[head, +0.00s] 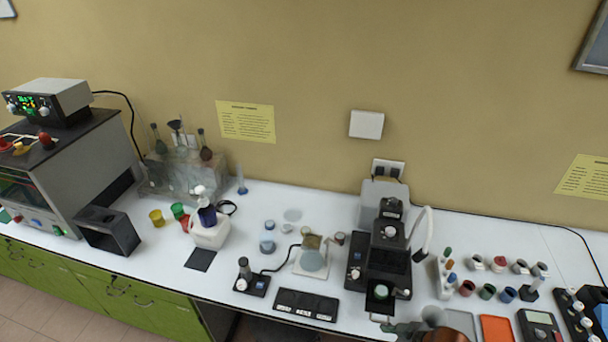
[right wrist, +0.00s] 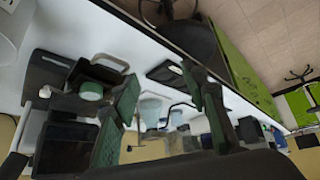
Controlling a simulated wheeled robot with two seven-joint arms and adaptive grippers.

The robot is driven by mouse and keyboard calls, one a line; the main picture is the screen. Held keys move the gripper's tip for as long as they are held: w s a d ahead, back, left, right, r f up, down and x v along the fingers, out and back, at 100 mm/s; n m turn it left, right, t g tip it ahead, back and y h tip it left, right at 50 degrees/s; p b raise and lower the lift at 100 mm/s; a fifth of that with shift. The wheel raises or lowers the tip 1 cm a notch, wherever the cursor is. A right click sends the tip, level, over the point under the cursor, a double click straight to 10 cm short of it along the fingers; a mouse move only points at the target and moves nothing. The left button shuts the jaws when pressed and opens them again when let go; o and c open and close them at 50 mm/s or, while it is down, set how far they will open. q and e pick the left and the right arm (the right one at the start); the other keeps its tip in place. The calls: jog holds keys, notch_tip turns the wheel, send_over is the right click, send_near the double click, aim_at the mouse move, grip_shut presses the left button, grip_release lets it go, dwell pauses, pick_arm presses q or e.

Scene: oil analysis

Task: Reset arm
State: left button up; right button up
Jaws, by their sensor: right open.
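My right gripper (right wrist: 160,100) is open in the right wrist view, its two green-padded fingers wide apart with nothing held between them. In the head view only a small dark part of my right gripper (head: 403,328) shows at the bottom edge, just in front of the black analyser (head: 388,245). A small cup with a green top (head: 380,292) sits on the analyser's front platform. The cup also shows in the right wrist view (right wrist: 91,91), to the left of the fingers and apart from them. My left gripper is not in view.
Left of the analyser stand a flask (head: 312,260) on a white plate and a black panel (head: 306,305). On the right are several small jars (head: 487,291), an orange tray (head: 496,329) and a meter (head: 540,326).

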jog(key=s+d+f+m+g+h, duration=0.1)
jog(key=s+d+f+m+h, duration=0.25)
jog(key=s+d+f, duration=0.35)
jog(key=s+d+f+m+h, duration=0.25)
jog(key=s+d+m, duration=0.3)
jog(key=s, duration=0.35)
notch_tip(320, 180, down, 37)
jog(key=s+n+g+y+b, duration=0.1)
jog(key=s+g+b, duration=0.1)
jog(key=b, duration=0.3)
pick_arm(q)
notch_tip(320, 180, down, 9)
jog(key=b, duration=0.4)
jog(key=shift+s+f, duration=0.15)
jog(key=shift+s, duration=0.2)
pick_arm(e)
jog(key=s+f+g, duration=0.1)
jog(key=s+f, duration=1.8)
jog(key=f, duration=0.1)
jog(key=shift+s+a+f+n, duration=0.25)
jog(key=shift+a+f+n, duration=0.1)
jog(key=shift+a, duration=0.1)
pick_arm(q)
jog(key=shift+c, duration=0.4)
pick_arm(e)
jog(key=shift+c, duration=0.5)
